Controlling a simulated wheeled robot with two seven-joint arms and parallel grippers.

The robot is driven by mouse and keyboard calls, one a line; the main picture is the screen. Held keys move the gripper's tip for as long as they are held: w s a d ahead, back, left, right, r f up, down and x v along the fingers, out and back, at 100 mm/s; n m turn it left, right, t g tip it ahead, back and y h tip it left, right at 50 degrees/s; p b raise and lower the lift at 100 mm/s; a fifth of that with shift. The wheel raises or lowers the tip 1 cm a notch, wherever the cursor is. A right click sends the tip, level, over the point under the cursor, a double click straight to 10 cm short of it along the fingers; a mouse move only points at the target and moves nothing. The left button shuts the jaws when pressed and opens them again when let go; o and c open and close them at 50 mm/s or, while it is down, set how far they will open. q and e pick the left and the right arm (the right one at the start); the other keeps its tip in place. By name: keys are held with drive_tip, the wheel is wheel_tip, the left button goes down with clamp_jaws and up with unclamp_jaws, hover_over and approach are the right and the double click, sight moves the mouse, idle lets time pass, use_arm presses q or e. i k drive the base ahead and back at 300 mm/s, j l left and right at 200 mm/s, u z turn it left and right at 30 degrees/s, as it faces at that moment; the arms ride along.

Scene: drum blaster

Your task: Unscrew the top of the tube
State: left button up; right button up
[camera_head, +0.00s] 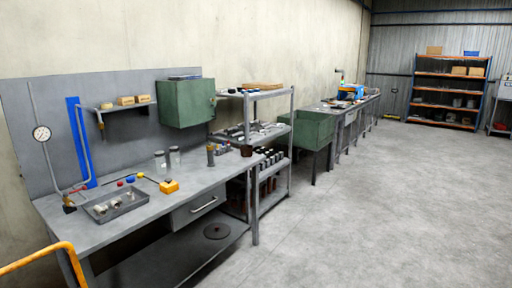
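Several small upright cylinders stand on the near workbench (150,206) along its back. Two grey ones, a shorter cylinder (160,161) and a taller cylinder (174,155), stand close together. A darker cylinder (211,156) stands further right, and a short, wide dark one (246,151) sits near the bench's right end. I cannot tell which is the task's tube, or make out a screw top at this size. Neither of my grippers is in view.
A yellow-orange rail (40,256) crosses the lower left. The concrete floor (380,210) at right is clear.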

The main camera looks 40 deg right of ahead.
sight(210, 155)
drive_tip(key=i+l+z, duration=0.6)
drive_tip(key=i+z, duration=0.3)
drive_tip(key=i, duration=0.2)
drive_tip(key=i+l+z, duration=0.15)
drive_tip(key=i, duration=1.75)
